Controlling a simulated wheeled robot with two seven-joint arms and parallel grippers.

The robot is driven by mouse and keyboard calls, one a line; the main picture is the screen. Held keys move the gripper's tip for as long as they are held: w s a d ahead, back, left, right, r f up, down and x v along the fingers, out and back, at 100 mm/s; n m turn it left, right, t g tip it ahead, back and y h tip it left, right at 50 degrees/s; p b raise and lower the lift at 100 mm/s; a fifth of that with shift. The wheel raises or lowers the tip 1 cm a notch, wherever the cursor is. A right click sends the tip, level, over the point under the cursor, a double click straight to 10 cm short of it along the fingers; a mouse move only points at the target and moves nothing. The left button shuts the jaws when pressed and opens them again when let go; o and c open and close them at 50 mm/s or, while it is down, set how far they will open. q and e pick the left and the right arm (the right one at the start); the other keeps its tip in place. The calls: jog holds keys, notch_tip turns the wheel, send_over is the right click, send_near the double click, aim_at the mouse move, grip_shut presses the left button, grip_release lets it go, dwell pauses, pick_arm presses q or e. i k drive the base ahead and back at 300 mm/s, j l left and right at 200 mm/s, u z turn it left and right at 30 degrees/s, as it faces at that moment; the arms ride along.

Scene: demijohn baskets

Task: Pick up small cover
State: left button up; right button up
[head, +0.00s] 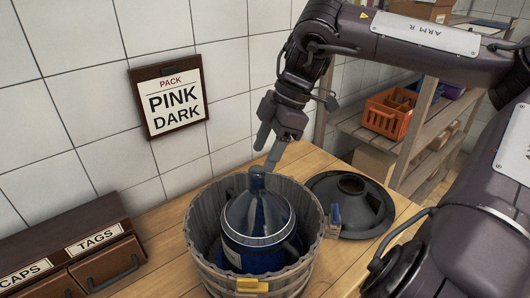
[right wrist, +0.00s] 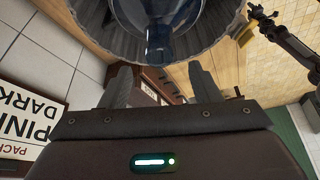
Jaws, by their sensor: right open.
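A black, flared cover (head: 348,203) with a round hole in its raised middle lies on the wooden table, right of the basket. It is the only loose cover I can make out, and I cannot tell whether it is the small one. My right gripper (head: 268,148) is open and empty, pointing down above the neck of a blue demijohn (head: 257,216). In the right wrist view its two fingers (right wrist: 161,88) are apart with nothing between them. The demijohn (right wrist: 160,28) shows at the top there. A dark arm end, apparently my left gripper (right wrist: 262,18), shows at upper right; its jaws are unclear.
The demijohn stands in a grey wooden basket (head: 199,237) with a yellow tag (head: 252,286). A drawer box (head: 70,252) is left. A tiled wall with a sign (head: 170,97) is behind. Shelves hold an orange crate (head: 388,112).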

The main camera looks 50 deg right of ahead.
aim_at(368, 214)
jog(key=k, duration=1.5)
